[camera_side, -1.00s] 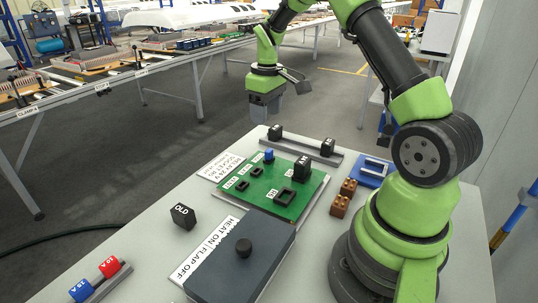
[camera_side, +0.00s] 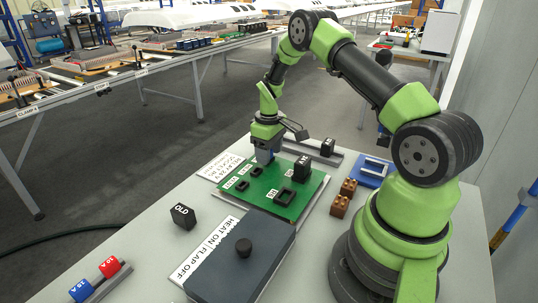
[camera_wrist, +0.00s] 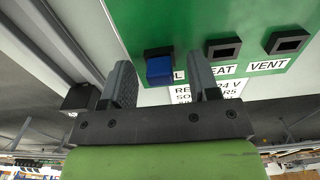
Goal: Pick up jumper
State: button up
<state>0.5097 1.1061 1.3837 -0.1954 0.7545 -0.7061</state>
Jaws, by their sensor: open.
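The jumper, a small blue block (camera_wrist: 159,70), stands on the green board (camera_wrist: 150,20) at the socket whose label is partly hidden. In the wrist view it lies between the two grey fingers of my gripper (camera_wrist: 162,78), with a gap on each side. My gripper is open and holds nothing. In the side view my gripper (camera_side: 264,157) is low over the back left part of the green board (camera_side: 296,212), and its fingers mostly hide the jumper there.
A black relay (camera_side: 302,167) and empty sockets (camera_side: 286,197) are on the board. A grey rail (camera_side: 330,154) with a black block lies behind it. A dark box with a knob (camera_side: 240,265), the OLD block (camera_side: 183,216), brown blocks (camera_side: 340,206) and a blue tray (camera_side: 374,170) surround it.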

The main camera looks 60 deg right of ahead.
jog(key=c, duration=0.9)
jog(key=shift+c, duration=0.2)
notch_tip(320, 180, up, 10)
jog(key=shift+r, duration=1.9)
